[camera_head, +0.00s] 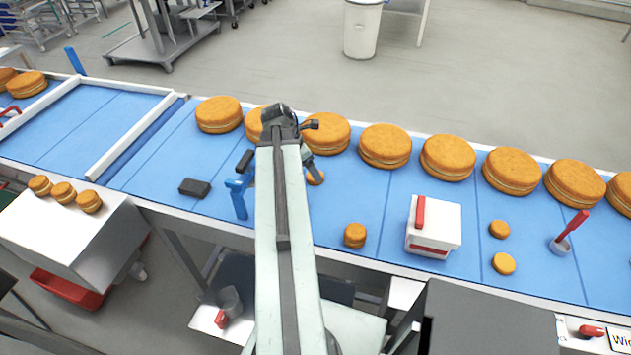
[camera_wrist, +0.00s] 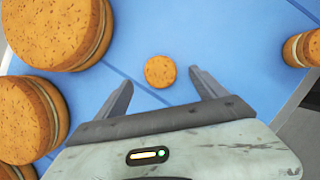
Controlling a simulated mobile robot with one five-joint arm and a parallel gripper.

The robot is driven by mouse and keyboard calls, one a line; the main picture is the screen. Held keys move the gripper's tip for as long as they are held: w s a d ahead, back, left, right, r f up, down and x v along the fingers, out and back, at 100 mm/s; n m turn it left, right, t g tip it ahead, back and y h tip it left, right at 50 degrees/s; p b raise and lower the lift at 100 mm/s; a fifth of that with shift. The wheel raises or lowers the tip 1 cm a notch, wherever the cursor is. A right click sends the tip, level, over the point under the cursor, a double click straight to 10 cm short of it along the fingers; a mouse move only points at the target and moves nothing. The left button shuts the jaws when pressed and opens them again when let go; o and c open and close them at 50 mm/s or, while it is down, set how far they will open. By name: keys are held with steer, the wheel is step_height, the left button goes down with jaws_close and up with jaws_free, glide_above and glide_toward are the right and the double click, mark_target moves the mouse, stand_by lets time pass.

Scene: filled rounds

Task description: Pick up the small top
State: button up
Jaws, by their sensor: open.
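The small top is a plain orange-brown disc (camera_wrist: 160,71) lying flat on the blue belt in the wrist view. It sits between and just beyond the fingertips of my open gripper (camera_wrist: 161,80), with blue belt visible on both sides of it. No contact shows. In the head view the small top (camera_head: 316,179) is partly hidden by my arm. Two similar small tops (camera_head: 499,229) (camera_head: 503,263) lie farther right on the belt. A small filled round (camera_head: 355,236) stands nearer the belt's front edge; it also shows at the right of the wrist view (camera_wrist: 301,48).
A row of large filled rounds (camera_head: 385,146) lines the belt's far side. A white box (camera_head: 434,228) with a red handle stands to the right. A blue upright piece (camera_head: 238,197) and a dark block (camera_head: 195,187) are left of my arm. Belt around the top is mostly clear.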

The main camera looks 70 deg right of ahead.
steer(key=b+x, duration=0.1)
steer(key=x, duration=0.1)
steer(key=b+x, duration=0.2)
steer(key=shift+w+a+f, duration=0.1)
steer(key=shift+a+f, duration=0.05)
steer(key=shift+f, duration=0.25)
steer(key=shift+r, duration=0.2)
steer(key=c, duration=1)
steer(key=shift+o, duration=0.2)
